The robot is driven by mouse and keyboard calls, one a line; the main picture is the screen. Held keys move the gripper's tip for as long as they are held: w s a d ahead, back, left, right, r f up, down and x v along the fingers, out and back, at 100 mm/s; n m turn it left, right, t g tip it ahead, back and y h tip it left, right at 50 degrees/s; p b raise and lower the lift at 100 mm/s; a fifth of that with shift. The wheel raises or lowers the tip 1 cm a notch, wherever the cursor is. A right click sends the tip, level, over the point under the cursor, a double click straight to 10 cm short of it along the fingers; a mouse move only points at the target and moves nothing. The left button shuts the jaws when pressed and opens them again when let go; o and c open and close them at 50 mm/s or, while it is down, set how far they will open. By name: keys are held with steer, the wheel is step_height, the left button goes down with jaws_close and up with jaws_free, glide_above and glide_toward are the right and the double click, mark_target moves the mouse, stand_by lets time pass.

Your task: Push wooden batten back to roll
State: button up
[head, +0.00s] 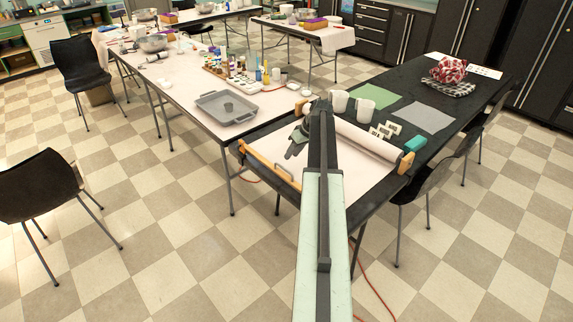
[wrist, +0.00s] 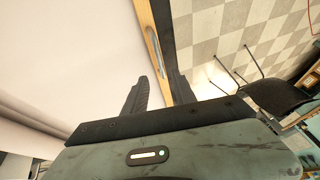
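The wooden batten (head: 262,161) lies along the left front edge of the black table, at the free end of a pale sheet (head: 318,163). A silver handle (head: 283,171) sits on it. The roll (head: 362,138) lies across the table to the right, between wooden end blocks. My gripper (head: 291,153) is over the sheet between batten and roll, nearer the batten. In the wrist view the batten (wrist: 147,22) runs down toward my gripper (wrist: 160,76), whose fingers look apart. I cannot tell whether they touch the batten. My arm hides part of the sheet and roll.
Behind the roll are two white cups (head: 351,104), green and grey mats (head: 424,117), small white blocks (head: 384,131) and a teal block (head: 415,144). A long table with a grey tray (head: 225,107) stands at left. A black chair (head: 438,167) stands close at right.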

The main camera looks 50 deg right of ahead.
steer(key=b, duration=0.7)
glide_above(286, 175)
step_height(286, 175, down, 7)
steer(key=shift+w+f, duration=0.1)
steer(key=shift+f, duration=0.1)
steer(key=shift+r, duration=0.15)
jaws_close()
